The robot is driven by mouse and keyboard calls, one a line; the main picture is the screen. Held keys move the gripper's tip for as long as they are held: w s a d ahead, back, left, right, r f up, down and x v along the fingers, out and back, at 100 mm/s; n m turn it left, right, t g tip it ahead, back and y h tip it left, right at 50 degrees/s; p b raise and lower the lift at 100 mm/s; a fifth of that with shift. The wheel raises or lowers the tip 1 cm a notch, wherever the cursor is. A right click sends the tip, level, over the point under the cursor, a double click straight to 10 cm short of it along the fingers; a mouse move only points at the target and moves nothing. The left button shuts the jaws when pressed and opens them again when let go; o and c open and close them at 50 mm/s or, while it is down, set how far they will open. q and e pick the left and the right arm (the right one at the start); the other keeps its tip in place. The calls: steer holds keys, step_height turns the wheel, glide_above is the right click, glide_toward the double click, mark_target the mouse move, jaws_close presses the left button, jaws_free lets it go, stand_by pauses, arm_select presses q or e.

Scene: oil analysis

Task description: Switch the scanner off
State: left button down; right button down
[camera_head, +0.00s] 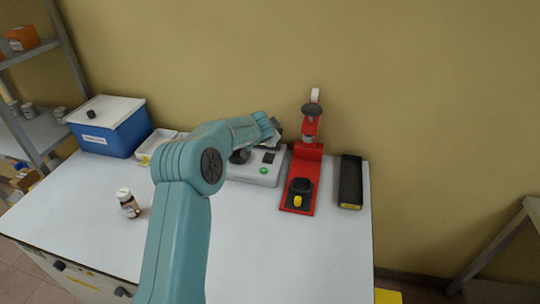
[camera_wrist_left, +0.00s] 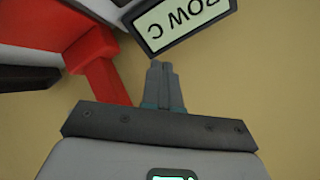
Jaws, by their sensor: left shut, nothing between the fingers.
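The scanner (camera_head: 240,173) appears to be the pale grey bench unit with a green button (camera_head: 264,170) and a small dark panel, in the middle of the table's back in the head view. My left arm crosses in front of it and hides part of it. My left gripper (camera_head: 277,133) is above the unit's back right part. In the left wrist view the gripper (camera_wrist_left: 163,68) is shut and empty, its tips close below a dark-framed pale green panel (camera_wrist_left: 182,20) with upside-down letters like "POW". I cannot tell whether they touch. My right gripper is not in view.
A red stand (camera_head: 304,165) stands just right of the unit, with a black block (camera_head: 350,182) beyond it. A blue box (camera_head: 110,130), a white tray (camera_head: 152,147) and a small bottle (camera_head: 128,203) are on the left. The table's front right (camera_head: 290,260) is clear.

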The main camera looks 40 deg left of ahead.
arm_select(q)
steer(key=b, duration=0.4)
glide_above(270, 157)
step_height(270, 157, down, 7)
steer(key=shift+s+r, duration=0.1)
steer(key=shift+r, duration=0.1)
steer(key=shift+a+f, duration=0.15)
steer(key=shift+f, duration=0.35)
steer(key=shift+r, duration=0.2)
steer(key=shift+f, duration=0.1)
stand_by(0.8)
